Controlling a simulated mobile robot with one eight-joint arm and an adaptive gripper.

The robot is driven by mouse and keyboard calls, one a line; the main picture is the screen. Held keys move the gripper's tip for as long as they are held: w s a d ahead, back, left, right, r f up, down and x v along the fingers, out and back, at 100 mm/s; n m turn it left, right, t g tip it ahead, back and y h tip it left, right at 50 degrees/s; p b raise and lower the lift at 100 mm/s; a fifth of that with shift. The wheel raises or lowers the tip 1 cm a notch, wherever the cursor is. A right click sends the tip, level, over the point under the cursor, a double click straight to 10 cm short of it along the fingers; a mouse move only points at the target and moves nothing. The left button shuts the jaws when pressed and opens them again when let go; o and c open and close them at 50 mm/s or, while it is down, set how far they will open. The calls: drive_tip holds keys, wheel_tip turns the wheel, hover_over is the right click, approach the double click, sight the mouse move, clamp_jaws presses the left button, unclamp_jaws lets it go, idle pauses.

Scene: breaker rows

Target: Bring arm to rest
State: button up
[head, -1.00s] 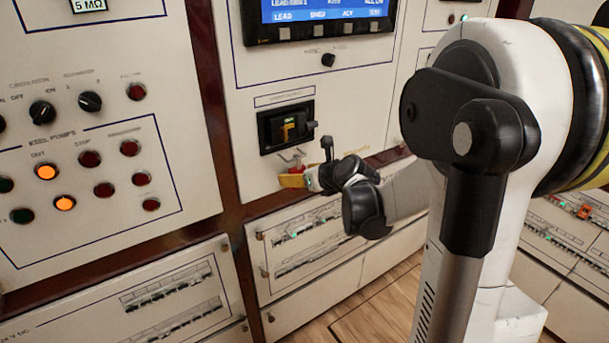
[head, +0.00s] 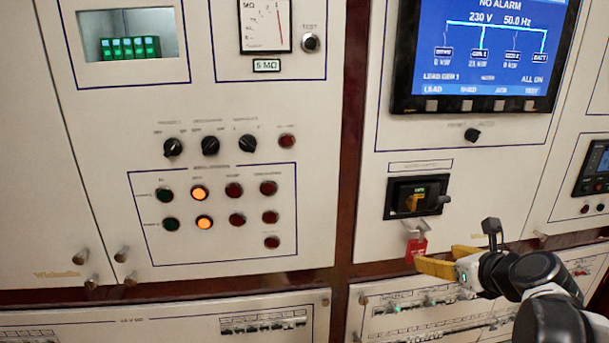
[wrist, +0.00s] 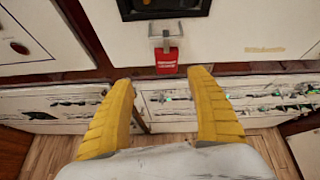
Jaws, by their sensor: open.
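My gripper (head: 436,261) has yellow fingers and is at the lower right in the head view, in front of the panel. In the wrist view my gripper (wrist: 165,95) shows its two fingers spread wide with nothing between them. A red padlock (head: 416,243) hangs under the black breaker switch (head: 418,197) with the yellow handle. In the wrist view the padlock (wrist: 166,62) hangs from a metal hasp, beyond the fingertips and apart from them. My arm's wrist reaches in from the lower right.
A blue display screen (head: 483,50) is above the switch. Left is a panel with knobs and lit orange buttons (head: 200,192). Breaker rows (head: 263,325) run below, and a small meter panel (head: 592,168) is at right. Wooden floor (wrist: 60,150) shows below in the wrist view.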

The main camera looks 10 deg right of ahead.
drive_tip(key=s+a+f+n+g, duration=0.2)
drive_tip(key=s+a+n, duration=0.6)
drive_tip(key=n, duration=0.9)
drive_tip(key=s+a+f+n+g, duration=0.2)
drive_tip(key=s+a+n, duration=0.6)
drive_tip(key=n, duration=0.9)
drive_tip(key=shift+a+g+h, duration=0.3)
drive_tip(key=shift+a+g, duration=0.2)
drive_tip(key=shift+a, duration=0.15)
